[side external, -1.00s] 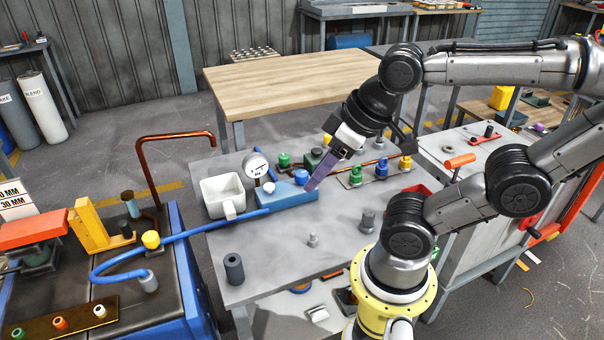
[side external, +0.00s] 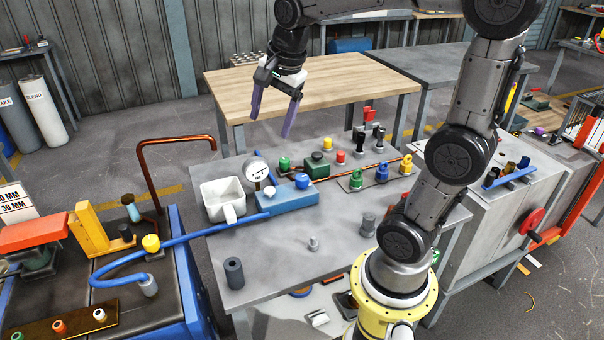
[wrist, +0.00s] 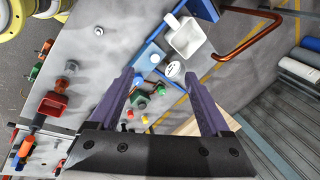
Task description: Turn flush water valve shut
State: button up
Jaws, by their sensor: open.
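A blue block (side external: 285,201) on the grey table carries a blue knob (side external: 302,180) and a white knob (side external: 269,191). A round gauge (side external: 255,168) stands behind it, and a blue hose (side external: 190,236) runs from its left end. Green, blue (side external: 382,174) and yellow ring-topped fittings stand on a strip to the right. No readable label tells which is the flush water valve. My gripper (side external: 270,127) is open and empty, raised behind the blue block, its purple fingers pointing down. In the wrist view the block (wrist: 147,60) shows beyond the fingers.
A white square container (side external: 222,196) sits left of the block. Red and black upright fittings (side external: 368,125) stand at the back right of the grey table. A copper pipe (side external: 172,137) arches at left. The wooden table (side external: 330,85) behind is largely clear.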

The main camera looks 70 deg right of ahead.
jog(key=w+d+f+m+g, duration=0.1)
jog(key=w+d+f+m, duration=0.15)
jog(key=d, duration=0.35)
jog(key=w+d+f+m+g, duration=0.1)
jog(key=d+f+m, duration=0.25)
jog(key=d, duration=0.25)
jog(key=m+g+y, duration=0.1)
jog(key=m+g, duration=0.1)
send_near(302, 176)
jog(key=f, duration=0.8)
jog(key=shift+s+f, duration=0.2)
jog(key=shift+f, duration=0.2)
grip_shut()
